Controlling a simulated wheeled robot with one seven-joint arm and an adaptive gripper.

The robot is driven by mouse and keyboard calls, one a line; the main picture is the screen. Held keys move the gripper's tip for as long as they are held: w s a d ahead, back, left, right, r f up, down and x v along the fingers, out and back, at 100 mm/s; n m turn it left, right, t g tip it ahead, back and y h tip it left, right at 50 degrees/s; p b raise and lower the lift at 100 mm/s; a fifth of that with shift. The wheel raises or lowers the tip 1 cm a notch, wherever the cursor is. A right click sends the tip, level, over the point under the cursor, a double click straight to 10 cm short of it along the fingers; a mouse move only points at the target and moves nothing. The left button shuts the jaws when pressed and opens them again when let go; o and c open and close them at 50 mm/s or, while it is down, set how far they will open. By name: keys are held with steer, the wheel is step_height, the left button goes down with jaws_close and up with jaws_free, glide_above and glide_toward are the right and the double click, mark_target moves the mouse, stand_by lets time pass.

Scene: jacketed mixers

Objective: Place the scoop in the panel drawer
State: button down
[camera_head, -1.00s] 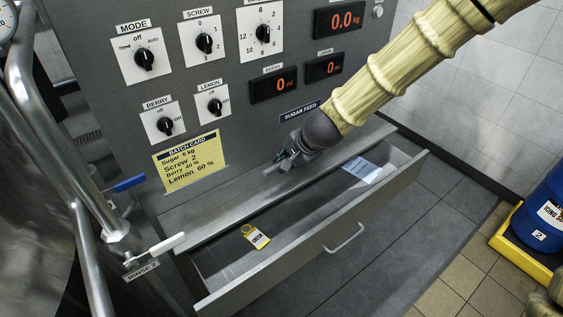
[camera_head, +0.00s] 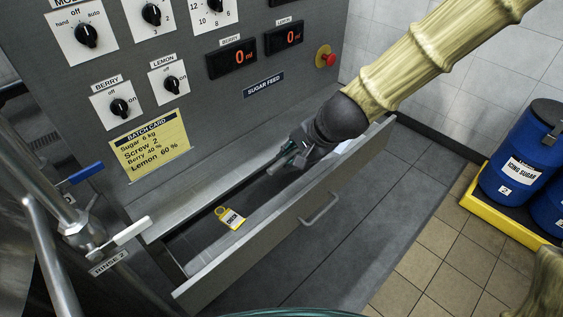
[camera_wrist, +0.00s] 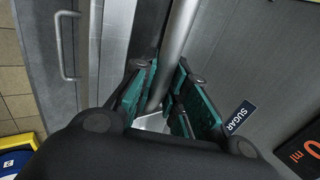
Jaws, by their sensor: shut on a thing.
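The panel drawer (camera_head: 270,240) is pulled open below the control panel. My gripper (camera_head: 284,160) is over the right part of its opening, pointing left. In the wrist view my gripper (camera_wrist: 168,75) is shut on a grey metal rod, which looks like the scoop's handle (camera_wrist: 183,30). The rod runs away from the fingers, close to the panel side. Whether the scoop touches the drawer floor cannot be told.
A yellow tag (camera_head: 231,217) lies in the drawer's left part. A white paper (camera_wrist: 152,122) lies under my gripper. A white-handled valve (camera_head: 130,231) stands left of the drawer. Blue barrels (camera_head: 520,160) stand on a yellow pallet at right. The drawer's middle looks free.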

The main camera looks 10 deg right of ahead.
steer(key=w+a+r+m+p, duration=0.1)
steer(key=w+a+r+p, duration=0.15)
steer(key=a, duration=0.35)
steer(key=shift+f, duration=9.2)
steer(key=shift+f, duration=0.65)
steer(key=c, duration=1.4)
jaws_free()
steer(key=shift+r, duration=0.15)
